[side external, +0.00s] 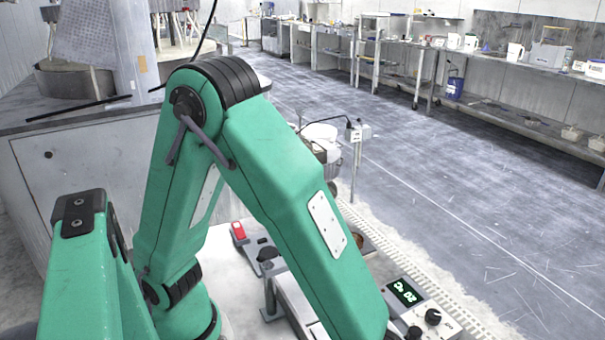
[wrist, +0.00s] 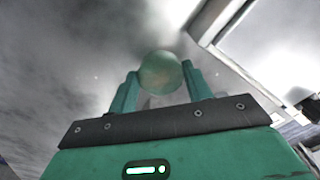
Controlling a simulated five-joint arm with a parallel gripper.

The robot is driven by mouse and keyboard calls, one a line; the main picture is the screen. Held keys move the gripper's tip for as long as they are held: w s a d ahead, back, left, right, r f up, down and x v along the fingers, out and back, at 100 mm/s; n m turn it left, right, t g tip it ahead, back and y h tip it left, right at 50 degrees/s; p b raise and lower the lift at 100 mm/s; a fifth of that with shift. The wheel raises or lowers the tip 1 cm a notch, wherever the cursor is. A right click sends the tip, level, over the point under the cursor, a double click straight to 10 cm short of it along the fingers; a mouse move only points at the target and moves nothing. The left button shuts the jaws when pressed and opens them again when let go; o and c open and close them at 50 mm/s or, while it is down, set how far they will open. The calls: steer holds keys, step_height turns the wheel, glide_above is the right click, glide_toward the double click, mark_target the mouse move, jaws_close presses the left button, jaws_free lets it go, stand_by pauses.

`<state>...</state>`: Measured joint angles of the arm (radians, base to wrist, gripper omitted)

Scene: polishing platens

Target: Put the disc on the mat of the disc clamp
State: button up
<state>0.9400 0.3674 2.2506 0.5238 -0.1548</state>
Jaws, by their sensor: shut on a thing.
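In the wrist view my gripper (wrist: 160,82) has its two green fingers on either side of a round, dull green disc (wrist: 161,70). It is shut on the disc, which shows beyond the dark gripper plate. In the side external view my green arm reaches down toward the bottom edge, and the gripper and disc are out of sight there. I cannot make out the disc clamp or its mat for certain in either view; my arm covers much of the work area.
In the side external view a control box with a lit display (side external: 405,291) and knobs stands right of my arm. A red switch (side external: 238,231) and a black knob (side external: 267,254) are left of it. A pale bar (wrist: 222,15) crosses the wrist view's upper right.

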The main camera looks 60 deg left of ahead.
steer(key=shift+f, duration=0.35)
steer(key=shift+f, duration=0.1)
steer(key=o, duration=1)
steer(key=shift+r, duration=6.15)
